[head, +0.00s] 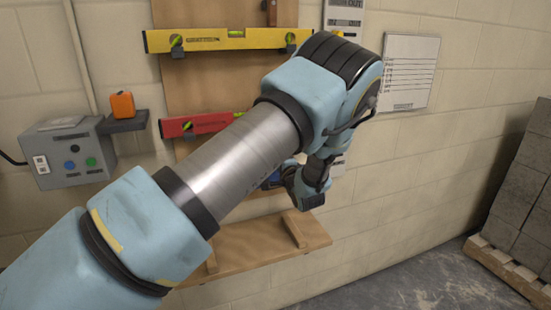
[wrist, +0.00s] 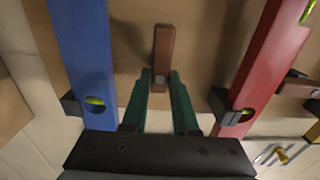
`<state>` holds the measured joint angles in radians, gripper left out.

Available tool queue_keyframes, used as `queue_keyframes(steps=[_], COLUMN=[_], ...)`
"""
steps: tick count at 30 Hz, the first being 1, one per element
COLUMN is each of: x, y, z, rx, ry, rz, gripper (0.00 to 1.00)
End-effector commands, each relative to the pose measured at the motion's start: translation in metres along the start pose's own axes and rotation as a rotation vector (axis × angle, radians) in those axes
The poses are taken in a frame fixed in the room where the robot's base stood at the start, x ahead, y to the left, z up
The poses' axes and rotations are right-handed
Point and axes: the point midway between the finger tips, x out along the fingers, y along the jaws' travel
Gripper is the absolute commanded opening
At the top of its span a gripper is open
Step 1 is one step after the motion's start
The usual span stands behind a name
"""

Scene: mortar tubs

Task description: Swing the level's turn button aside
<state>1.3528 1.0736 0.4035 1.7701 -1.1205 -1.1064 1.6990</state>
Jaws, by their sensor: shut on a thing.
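In the wrist view a brown wooden turn button (wrist: 162,50) sits on the tan board between the blue level (wrist: 82,50) and the red level (wrist: 262,70). It lies lengthwise, parallel to both levels and clear of them. My gripper (wrist: 160,78) has its dark green fingers on either side of the button's near part, around a small grey screw head, shut on it. In the head view the red level (head: 205,124) hangs below the yellow level (head: 225,39). My arm hides the button, most of the blue level and the fingers there.
Black brackets (wrist: 72,104) hold the levels. Another wooden button (wrist: 297,89) lies crosswise beside the red level. In the head view a wooden shelf (head: 250,248) is below, a grey control box (head: 70,155) and orange block (head: 122,105) are left, and stacked blocks (head: 520,180) stand right.

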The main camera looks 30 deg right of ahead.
Motion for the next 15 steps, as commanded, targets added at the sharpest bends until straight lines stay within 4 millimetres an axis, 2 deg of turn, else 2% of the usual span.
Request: queue_keyframes(steps=[2,3,10,15], x=[-0.0002,-0.0002,-0.0001,-0.0001], y=[0.0,0.0,0.0,0.0], z=[-0.0008,-0.0008,-0.0005,-0.0002], rx=[-0.001,-0.001,-0.001,-0.001], ry=[0.002,0.002,0.001,0.001], rz=[0.0,0.0,0.0,0.0], gripper=[0.0,0.31,0.57,0.57])
